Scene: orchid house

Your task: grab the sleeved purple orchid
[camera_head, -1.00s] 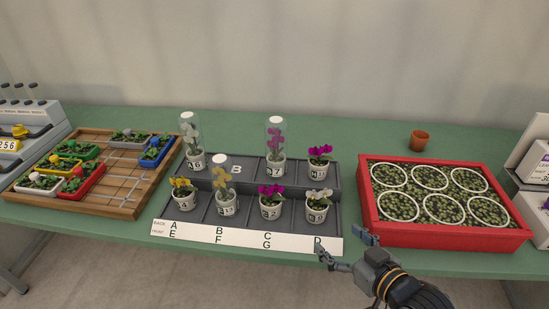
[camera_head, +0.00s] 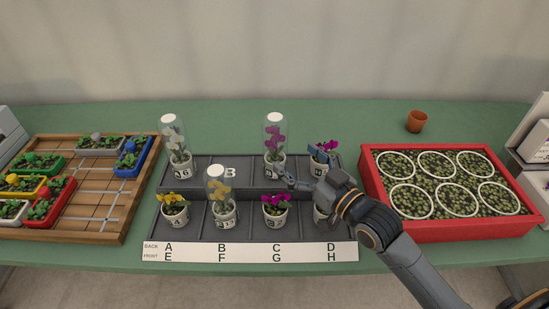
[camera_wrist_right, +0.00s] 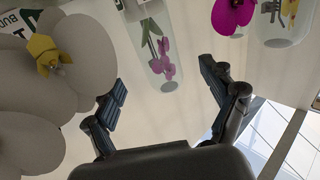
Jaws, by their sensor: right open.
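The sleeved purple orchid (camera_head: 274,136) stands upright in a white pot in the back row of the grey stepped rack (camera_head: 232,235), inside a clear sleeve. It also shows in the right wrist view (camera_wrist_right: 164,62), ahead of and between the fingers. My right gripper (camera_head: 302,167) is open and empty, just right of the sleeved orchid's pot in the head view and apart from its sleeve. Its two fingers show spread in the wrist view (camera_wrist_right: 168,97). My left gripper is not in view.
An unsleeved purple orchid (camera_head: 328,146) stands close behind my right gripper. A white orchid (camera_wrist_right: 70,65) is very near it. An unsleeved purple orchid (camera_head: 275,203) and a sleeved yellow one (camera_head: 217,190) stand in front. A red tray (camera_head: 450,231) is at right.

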